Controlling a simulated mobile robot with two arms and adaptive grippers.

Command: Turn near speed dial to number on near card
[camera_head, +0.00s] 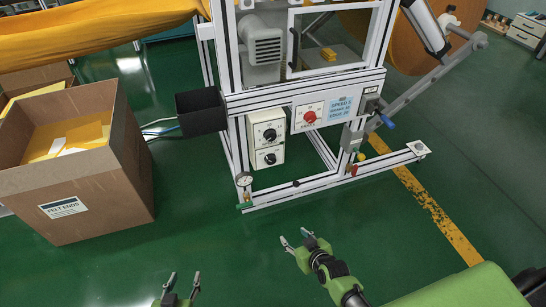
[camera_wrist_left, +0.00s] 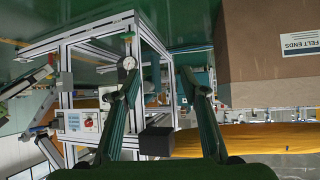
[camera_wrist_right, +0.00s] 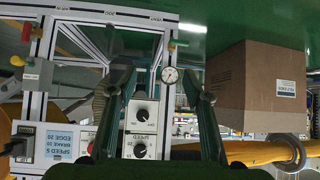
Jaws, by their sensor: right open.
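A white control box on the machine's front frame carries two black dials, an upper dial (camera_head: 270,134) and a lower dial (camera_head: 270,158). Both dials also show in the right wrist view, the upper (camera_wrist_right: 140,150) and the lower (camera_wrist_right: 141,114), with the word SPEED between them. Their settings are too small to read. A pale blue card (camera_head: 341,107) right of the red switch reads SPEED 5, with brake and edge lines below. My right gripper (camera_head: 302,242) is open and empty, in front of and below the box, apart from it. My left gripper (camera_head: 182,287) is open and empty near the bottom edge.
A red rotary switch (camera_head: 310,117) sits beside the card. A black bin (camera_head: 201,112) hangs left of the box, and a gauge (camera_head: 244,179) stands on the frame's near corner. A felt-ends carton (camera_head: 130,160) stands left. Green floor before the machine is clear.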

